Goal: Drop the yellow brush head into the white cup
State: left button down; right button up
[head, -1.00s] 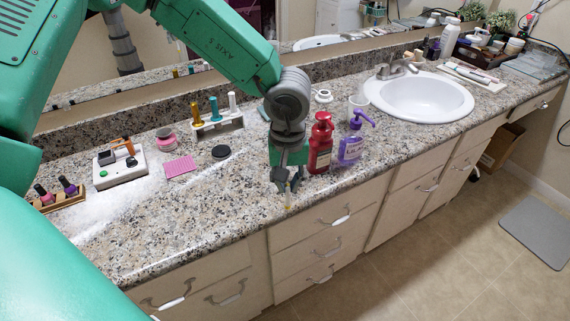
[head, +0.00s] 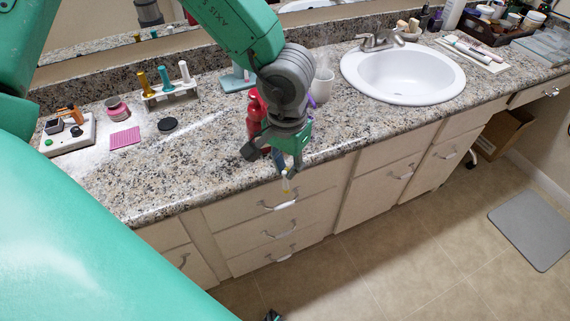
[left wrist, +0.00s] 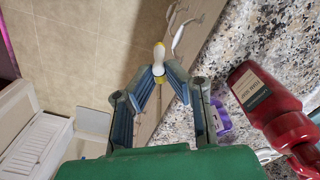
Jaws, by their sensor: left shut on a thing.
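My left gripper (head: 287,172) is shut on the yellow brush head (head: 286,186), a small white piece with a yellow band. It hangs just beyond the counter's front edge, in front of the drawers. In the left wrist view the brush head (left wrist: 158,60) sits between the fingertips of the left gripper (left wrist: 158,76).
A red pump bottle (head: 254,115) stands beside my wrist; it also shows in the left wrist view (left wrist: 268,100). The holder (head: 170,92) with coloured handles stands farther left. The sink (head: 403,75) lies right of the cup.

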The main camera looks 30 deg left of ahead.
aim_at(319, 97)
jog(key=i+l+u, duration=0.15)
jog(key=i, duration=0.35)
jog(key=i+l+u, duration=0.1)
jog(key=i, duration=0.45)
